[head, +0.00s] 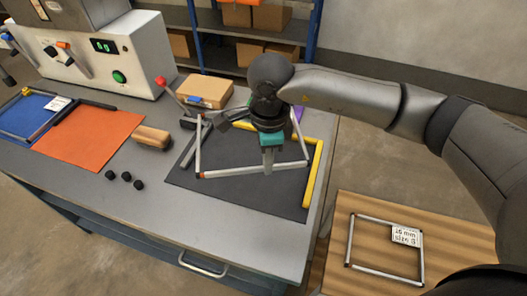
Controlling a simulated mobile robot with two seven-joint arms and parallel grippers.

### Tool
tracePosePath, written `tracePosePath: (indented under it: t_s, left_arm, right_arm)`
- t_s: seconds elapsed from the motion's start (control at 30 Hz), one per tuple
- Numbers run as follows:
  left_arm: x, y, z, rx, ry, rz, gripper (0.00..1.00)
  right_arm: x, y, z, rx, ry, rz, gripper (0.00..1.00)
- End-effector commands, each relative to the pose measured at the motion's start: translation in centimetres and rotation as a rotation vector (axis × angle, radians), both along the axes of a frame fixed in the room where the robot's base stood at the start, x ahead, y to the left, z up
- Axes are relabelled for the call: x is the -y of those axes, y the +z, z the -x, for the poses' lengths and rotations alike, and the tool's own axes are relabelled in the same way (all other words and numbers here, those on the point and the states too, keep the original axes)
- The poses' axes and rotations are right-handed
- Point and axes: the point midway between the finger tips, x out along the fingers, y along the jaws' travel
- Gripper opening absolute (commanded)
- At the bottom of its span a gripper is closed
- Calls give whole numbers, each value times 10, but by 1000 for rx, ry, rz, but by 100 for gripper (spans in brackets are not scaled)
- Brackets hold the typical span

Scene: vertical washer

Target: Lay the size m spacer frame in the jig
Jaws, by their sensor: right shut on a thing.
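My right gripper (268,168) is shut on the near bar of a thin silver spacer frame (228,173). The frame is over the dark mat of the jig (245,195), and I cannot tell whether it touches the mat. A yellow stop bar (315,175) runs along the mat's right side and turns along its far side. The frame's right end lies just left of this bar. My wrist and gripper hide part of the frame's far side and the far bar. No size label shows on the held frame. My left gripper is not in view.
Another silver frame (348,240) with a white label (406,236) lies on the wooden table at right. An orange mat (90,138), a wooden block (151,137) and several black knobs (126,176) are on the bench at left. A cardboard box (205,92) stands behind.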

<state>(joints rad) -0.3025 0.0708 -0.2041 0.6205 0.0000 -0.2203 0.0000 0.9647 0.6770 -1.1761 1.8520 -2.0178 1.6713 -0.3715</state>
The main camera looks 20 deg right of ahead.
Motion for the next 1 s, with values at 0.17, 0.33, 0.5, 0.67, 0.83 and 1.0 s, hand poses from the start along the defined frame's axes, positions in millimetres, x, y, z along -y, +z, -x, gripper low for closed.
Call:
tracePosePath:
  t_s: [0.17, 0.33, 0.5, 0.67, 0.83, 1.0]
  left_arm:
    - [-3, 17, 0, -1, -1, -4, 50]
    - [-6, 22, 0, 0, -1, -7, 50]
    - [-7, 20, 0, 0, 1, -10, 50]
    - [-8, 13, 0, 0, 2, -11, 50]
    - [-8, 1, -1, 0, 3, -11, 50]
    - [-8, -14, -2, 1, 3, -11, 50]
  right_arm:
    - [-5, -3, -3, -3, -276, 6, 0]
    - [-7, -7, -5, 0, -419, 10, 0]
    - [-7, -12, -6, 1, -455, 11, 0]
    - [-7, -22, -5, 0, -453, 11, 0]
    - [-7, -39, -5, -1, -452, 12, 0]
    - [-7, -60, -5, 0, -452, 11, 0]
